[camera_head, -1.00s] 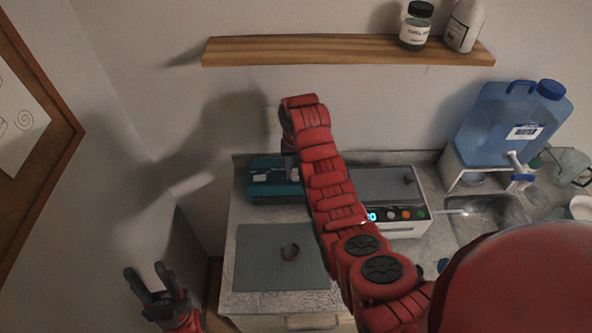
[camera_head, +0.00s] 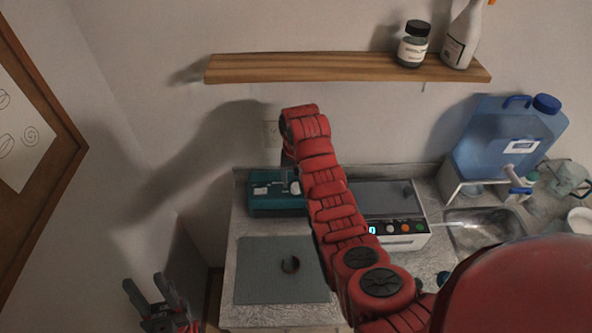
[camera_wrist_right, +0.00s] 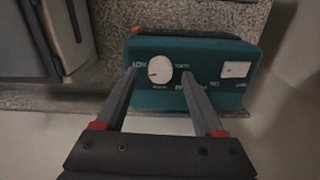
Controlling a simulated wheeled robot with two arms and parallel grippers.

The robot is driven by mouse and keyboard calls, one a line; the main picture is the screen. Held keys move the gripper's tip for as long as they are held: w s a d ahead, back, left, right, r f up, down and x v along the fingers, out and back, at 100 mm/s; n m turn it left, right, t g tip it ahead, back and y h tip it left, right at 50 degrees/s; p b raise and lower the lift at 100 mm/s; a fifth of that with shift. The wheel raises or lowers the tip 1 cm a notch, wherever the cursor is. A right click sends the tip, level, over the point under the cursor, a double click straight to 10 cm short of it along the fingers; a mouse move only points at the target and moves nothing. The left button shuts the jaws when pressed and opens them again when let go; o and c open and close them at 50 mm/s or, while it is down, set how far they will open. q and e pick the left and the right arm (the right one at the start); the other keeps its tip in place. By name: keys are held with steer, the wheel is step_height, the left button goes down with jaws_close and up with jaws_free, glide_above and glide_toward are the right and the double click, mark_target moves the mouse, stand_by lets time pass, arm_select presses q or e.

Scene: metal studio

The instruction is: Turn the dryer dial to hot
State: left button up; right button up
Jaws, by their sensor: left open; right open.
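The dryer is a teal box (camera_head: 262,206) on the counter against the back wall. In the head view my red right arm hides most of that gripper. My left gripper (camera_head: 155,290) is open and empty at the lower left, away from the dryer.
A white switch (camera_wrist_right: 235,69) sits beside the dial. A white device with coloured buttons (camera_head: 395,232) stands right of the dryer. A blue water container (camera_head: 505,140) stands by the sink; a wooden shelf (camera_head: 300,68) hangs above.

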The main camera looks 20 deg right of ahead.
mark_target(296, 186)
step_height(296, 186, up, 4)
steer(key=shift+a+f+p, duration=0.1)
steer(key=shift+f+p, duration=0.05)
steer(key=shift+p, duration=0.15)
steer(key=shift+r, duration=1.15)
